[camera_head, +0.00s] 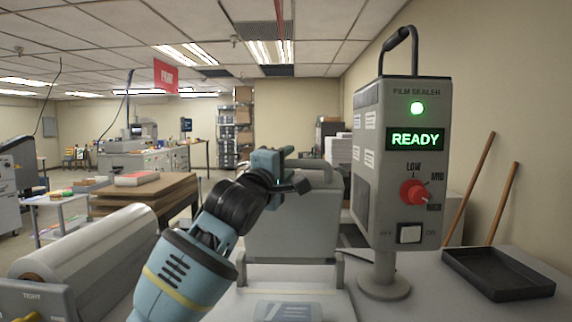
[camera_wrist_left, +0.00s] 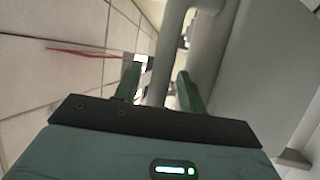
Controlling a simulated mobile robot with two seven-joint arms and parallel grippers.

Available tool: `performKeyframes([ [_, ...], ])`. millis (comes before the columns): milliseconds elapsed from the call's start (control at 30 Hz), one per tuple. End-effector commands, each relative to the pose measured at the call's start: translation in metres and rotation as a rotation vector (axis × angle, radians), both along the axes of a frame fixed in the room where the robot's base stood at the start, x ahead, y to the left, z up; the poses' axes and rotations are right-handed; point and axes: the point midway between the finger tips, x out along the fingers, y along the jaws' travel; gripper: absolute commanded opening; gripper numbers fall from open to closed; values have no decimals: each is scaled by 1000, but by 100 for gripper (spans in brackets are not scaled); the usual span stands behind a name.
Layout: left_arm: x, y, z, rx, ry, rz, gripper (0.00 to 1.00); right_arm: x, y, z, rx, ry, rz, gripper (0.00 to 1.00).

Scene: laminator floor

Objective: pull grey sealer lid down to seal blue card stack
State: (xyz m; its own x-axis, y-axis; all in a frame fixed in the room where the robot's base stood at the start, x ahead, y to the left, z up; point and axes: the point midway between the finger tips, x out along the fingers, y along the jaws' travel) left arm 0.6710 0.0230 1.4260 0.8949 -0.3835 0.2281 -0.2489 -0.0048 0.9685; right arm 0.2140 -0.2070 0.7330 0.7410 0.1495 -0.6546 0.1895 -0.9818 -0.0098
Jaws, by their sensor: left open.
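The grey sealer lid (camera_head: 292,228) stands raised and upright behind the sealer bed, with a grey bar handle along its top edge. My left gripper (camera_head: 297,169) is at the top of the lid by the handle, its fingers open. In the left wrist view the handle bar (camera_wrist_left: 173,45) passes between the two open fingers of the gripper (camera_wrist_left: 158,74); contact with either finger cannot be told. The blue card stack (camera_head: 287,312) lies on the bed below the lid, cut off by the picture's bottom edge. My right gripper is not in view.
The film sealer control box (camera_head: 408,160) stands on a post right of the lid, showing READY with a green light. A black tray (camera_head: 498,272) lies on the right of the table. A large film roll (camera_head: 95,255) is at the left.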

Motion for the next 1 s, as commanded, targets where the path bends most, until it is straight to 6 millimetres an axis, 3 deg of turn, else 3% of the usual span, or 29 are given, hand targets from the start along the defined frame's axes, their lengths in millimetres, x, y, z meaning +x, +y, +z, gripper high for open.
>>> performKeyframes([
  [267, 1, 0, 0, 0, 0, 0, 41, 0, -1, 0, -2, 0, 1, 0],
  [600, 1, 0, 0, 0, 0, 0, 0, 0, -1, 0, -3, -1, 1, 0],
  [1000, -4, 0, -4, 0, -14, 0, 0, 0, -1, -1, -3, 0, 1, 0],
])
